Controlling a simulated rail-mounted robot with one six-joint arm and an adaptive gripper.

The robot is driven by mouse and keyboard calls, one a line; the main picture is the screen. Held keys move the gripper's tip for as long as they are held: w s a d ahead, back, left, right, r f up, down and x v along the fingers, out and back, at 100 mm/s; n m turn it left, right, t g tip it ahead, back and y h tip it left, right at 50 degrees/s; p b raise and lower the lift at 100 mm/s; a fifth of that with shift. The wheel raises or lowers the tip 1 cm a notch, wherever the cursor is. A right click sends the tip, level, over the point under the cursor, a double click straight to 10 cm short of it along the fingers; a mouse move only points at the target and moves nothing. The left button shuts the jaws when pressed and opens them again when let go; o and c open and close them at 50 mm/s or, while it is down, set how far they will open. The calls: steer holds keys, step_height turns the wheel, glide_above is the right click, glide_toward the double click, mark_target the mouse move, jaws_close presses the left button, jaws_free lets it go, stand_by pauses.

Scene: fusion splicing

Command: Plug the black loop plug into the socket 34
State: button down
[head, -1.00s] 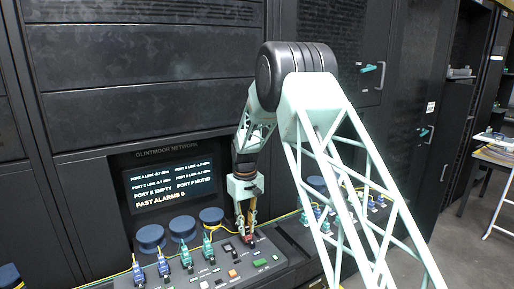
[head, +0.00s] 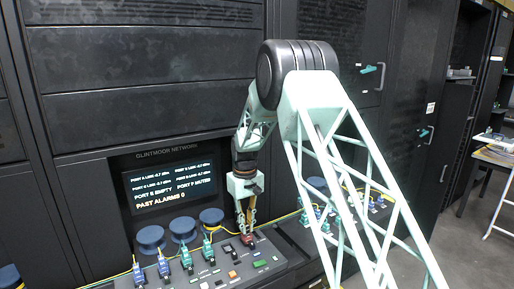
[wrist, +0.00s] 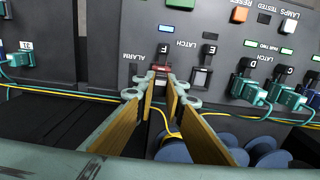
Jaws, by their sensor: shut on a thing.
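My gripper (head: 247,232) points down at the sloped console, its tips low over the panel. In the wrist view its long tan fingers (wrist: 161,92) are shut on a small plug (wrist: 159,86), mostly hidden between them. A thin yellow fibre (wrist: 163,117) shows between the fingers. The plug's colour and whether it is seated in a socket cannot be told. A small red part (wrist: 163,68) shows just beyond the fingertips, near the ALARM label; a dark red part (head: 249,239) also shows at the tips in the head view. I cannot read a label 34.
Blue and teal plugs (head: 186,260) stand in a row left of my gripper, with blue round spools (head: 183,229) behind. A screen (head: 172,183) reads PORT E EMPTY, PAST ALARMS 0.

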mark_target(247, 225)
steer(key=shift+r+p, duration=1)
steer(key=shift+r, duration=1.4)
steer(key=shift+d, duration=0.15)
